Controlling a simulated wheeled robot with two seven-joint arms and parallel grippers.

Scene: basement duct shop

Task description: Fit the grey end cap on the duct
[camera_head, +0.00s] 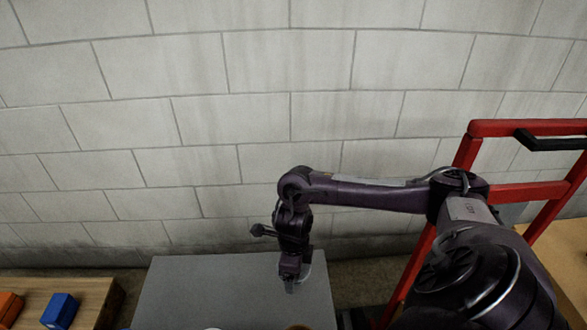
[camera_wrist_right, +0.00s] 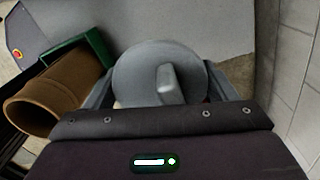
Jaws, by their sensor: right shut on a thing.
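The grey end cap (camera_wrist_right: 135,75) is a round disc with a raised grip tab on the face toward the camera. My right gripper (camera_head: 290,284) is shut on the cap, with a finger at either side of the disc in the right wrist view (camera_wrist_right: 160,85). The brown duct (camera_wrist_right: 48,97) lies to the left of the cap in that view, its open end toward the lower left and a green holder (camera_wrist_right: 88,52) around its other end. The cap is apart from the duct. My left gripper is not in view.
A grey table (camera_head: 200,285) stands below my right gripper, its back part clear. A wooden bench (camera_head: 92,292) at the left carries a blue block (camera_head: 60,309) and an orange block (camera_head: 9,303). A red frame (camera_head: 464,155) stands at the right, before a block wall (camera_head: 250,110).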

